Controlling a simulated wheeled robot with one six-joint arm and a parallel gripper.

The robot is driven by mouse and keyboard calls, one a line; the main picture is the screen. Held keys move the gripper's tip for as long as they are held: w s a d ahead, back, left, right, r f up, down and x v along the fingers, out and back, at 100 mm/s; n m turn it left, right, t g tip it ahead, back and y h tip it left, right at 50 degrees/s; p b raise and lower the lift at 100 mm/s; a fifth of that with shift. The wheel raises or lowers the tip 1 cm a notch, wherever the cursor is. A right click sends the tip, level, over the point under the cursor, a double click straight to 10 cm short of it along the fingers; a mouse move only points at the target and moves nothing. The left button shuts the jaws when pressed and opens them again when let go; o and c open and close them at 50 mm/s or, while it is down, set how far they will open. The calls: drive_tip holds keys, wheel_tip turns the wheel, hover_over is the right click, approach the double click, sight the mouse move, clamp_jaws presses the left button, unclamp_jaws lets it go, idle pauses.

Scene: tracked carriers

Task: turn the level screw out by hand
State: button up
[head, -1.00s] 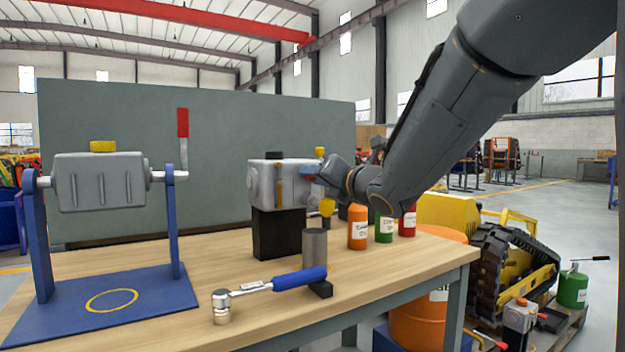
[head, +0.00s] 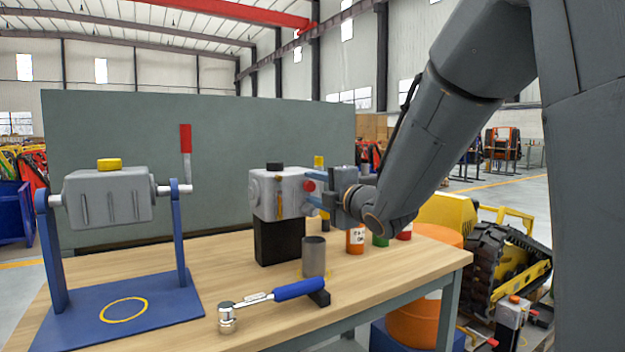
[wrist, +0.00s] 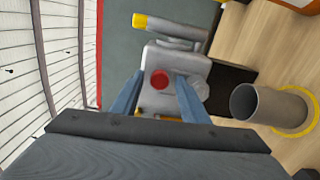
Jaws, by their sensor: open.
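The level screw looks to be the red round knob (head: 309,186) on the right end face of a small grey gearbox (head: 277,191) that stands on a black block (head: 279,241). In the wrist view the red knob (wrist: 160,80) sits between my blue fingertips. My gripper (head: 312,192) is open at that end face, one finger on each side of the knob. I see gaps beside the knob in the wrist view; fingertip depth is hard to judge. A grey round fitting (wrist: 197,88) lies right of the knob there.
A grey metal cup (head: 314,257) stands on the bench (head: 400,285) below my gripper. A blue-handled ratchet (head: 298,289) lies in front. A larger grey housing (head: 108,199) hangs in a blue stand at left. Bottles (head: 355,241) stand behind my wrist.

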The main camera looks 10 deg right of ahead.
drive_tip(key=m+p, duration=0.1)
drive_tip(key=m, duration=0.1)
drive_tip(key=m+p, duration=0.1)
drive_tip(key=p, duration=0.1)
drive_tip(key=shift+r+m, duration=0.2)
drive_tip(key=shift+m, duration=0.2)
drive_tip(key=m+p, duration=0.3)
drive_tip(key=m, duration=0.1)
drive_tip(key=shift+m, duration=0.4)
drive_tip(key=shift+f+m+p, duration=0.15)
drive_tip(key=shift+m+p, duration=0.25)
drive_tip(key=shift+m, duration=0.2)
drive_tip(key=m+p, duration=0.4)
drive_tip(key=m, duration=0.1)
drive_tip(key=m+p, duration=0.2)
drive_tip(key=m, duration=0.2)
